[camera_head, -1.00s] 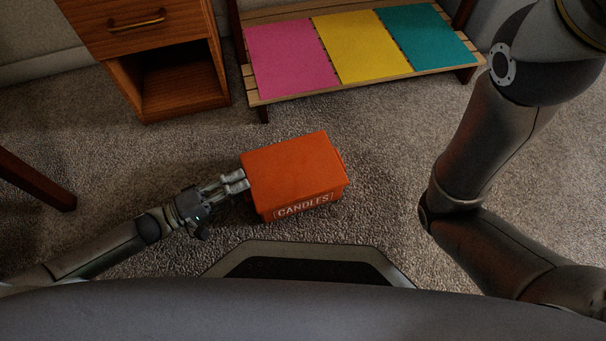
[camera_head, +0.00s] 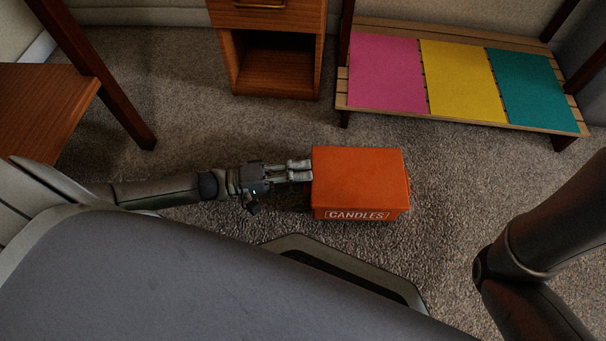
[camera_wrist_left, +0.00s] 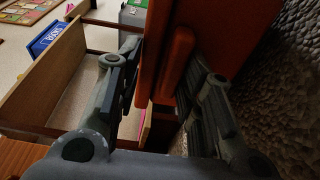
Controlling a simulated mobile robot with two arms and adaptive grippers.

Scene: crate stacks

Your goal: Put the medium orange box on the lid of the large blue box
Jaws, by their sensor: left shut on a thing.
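The orange box (camera_head: 360,176) has a closed lid and a "CANDLES" label on its front. It is upright in the middle of the head view. My left gripper (camera_head: 307,170) reaches it from the left and is shut on its left side. In the left wrist view the orange box (camera_wrist_left: 235,25) fills the upper right, with its edge between the fingers of my left gripper (camera_wrist_left: 165,75). A blue box with a white label (camera_wrist_left: 48,36) shows at the upper left there; I cannot tell its size. My right gripper is out of view; only part of my right arm shows.
A low slatted rack (camera_head: 455,117) with pink, yellow and teal mats stands at the back right. A wooden cabinet (camera_head: 277,18) with an open lower space is behind the box. A wooden table (camera_head: 50,105) stands at the left. Carpet is clear between them.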

